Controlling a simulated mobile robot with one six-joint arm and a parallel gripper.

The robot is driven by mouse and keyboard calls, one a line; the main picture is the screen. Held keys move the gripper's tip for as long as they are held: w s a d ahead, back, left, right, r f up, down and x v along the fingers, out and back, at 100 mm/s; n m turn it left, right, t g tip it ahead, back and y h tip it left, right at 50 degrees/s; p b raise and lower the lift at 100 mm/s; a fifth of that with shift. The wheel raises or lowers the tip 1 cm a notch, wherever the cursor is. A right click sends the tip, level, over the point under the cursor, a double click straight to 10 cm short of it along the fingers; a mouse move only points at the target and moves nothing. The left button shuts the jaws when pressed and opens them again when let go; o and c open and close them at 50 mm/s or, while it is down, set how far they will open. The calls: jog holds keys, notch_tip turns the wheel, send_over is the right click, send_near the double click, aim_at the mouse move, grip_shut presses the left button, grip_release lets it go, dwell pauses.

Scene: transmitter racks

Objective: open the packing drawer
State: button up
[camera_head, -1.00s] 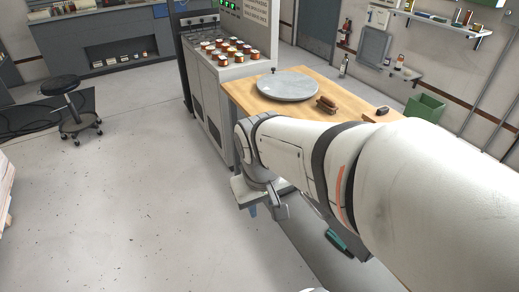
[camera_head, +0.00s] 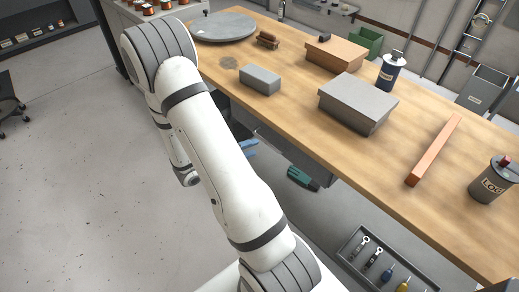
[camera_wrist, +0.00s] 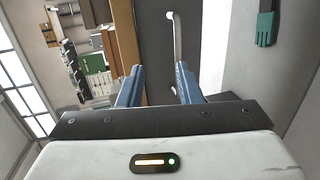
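A dark grey drawer front (camera_wrist: 153,50) fills the middle of the wrist view, just beyond my fingers. A pale bar handle (camera_wrist: 177,45) with a bent end stands on it, in line with the right finger. My gripper (camera_wrist: 159,72) has two blue fingers, spread apart with nothing between them. I cannot tell whether the right finger touches the handle. In the head view a grey drawer front (camera_head: 290,150) shows under the bench edge, partly behind my arm. Only a bit of blue finger shows there, so the handle is hidden.
The wooden bench (camera_head: 300,105) carries boxes, canisters and an orange bar (camera_head: 434,150). A teal-handled item (camera_head: 303,178) is below the bench edge. An open tray of tools (camera_head: 345,250) sits at lower right.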

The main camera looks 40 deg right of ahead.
jog(key=w+d+f+t, duration=0.1)
jog(key=w+d+f, duration=0.1)
jog(key=d+f, duration=0.3)
jog(key=d, duration=0.2)
jog(key=shift+d+n+t, duration=0.3)
jog(key=shift+d+n, duration=0.05)
jog(key=shift+n, duration=0.05)
grip_shut()
dwell(0.4)
